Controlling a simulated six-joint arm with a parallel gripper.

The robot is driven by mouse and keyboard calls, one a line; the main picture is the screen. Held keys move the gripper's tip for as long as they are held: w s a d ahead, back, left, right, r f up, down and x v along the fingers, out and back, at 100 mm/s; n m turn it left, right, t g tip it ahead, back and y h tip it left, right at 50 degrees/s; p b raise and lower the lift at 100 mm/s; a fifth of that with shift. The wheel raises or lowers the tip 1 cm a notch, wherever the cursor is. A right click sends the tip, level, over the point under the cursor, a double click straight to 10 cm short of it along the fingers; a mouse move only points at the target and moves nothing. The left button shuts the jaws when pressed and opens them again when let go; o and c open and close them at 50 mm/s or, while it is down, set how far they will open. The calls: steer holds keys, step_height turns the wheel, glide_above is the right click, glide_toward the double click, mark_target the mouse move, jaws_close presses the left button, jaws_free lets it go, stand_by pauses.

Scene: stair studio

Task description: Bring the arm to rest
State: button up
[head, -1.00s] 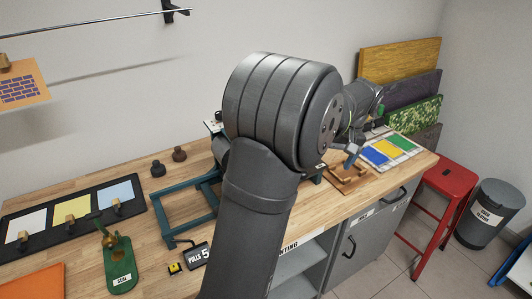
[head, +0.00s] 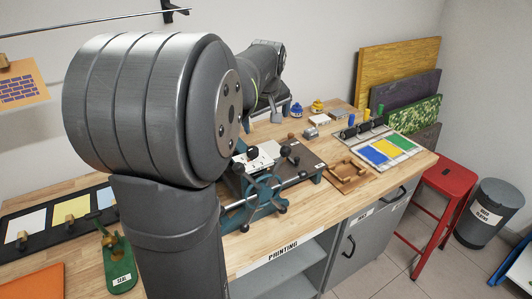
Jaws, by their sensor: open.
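My arm fills the left and middle of the head view, its big grey joint in front of the bench. The forearm reaches back toward the wall. My gripper (head: 268,114) shows small beyond it, open, above the back of the wooden bench (head: 283,240). It is partly hidden by the arm, and I see nothing held in it. A printing press (head: 300,172) with a teal handwheel stands on the bench in front of the gripper, apart from it in the picture.
A wooden block tray (head: 350,176), a colour palette (head: 388,150), a roller rack (head: 360,128) and small ink pots (head: 317,106) are at the right. A green stand (head: 117,262) is at front left. A red stool (head: 450,182) and bin (head: 493,210) stand beyond the bench.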

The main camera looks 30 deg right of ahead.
steer(key=shift+x, duration=1.65)
steer(key=v, duration=1)
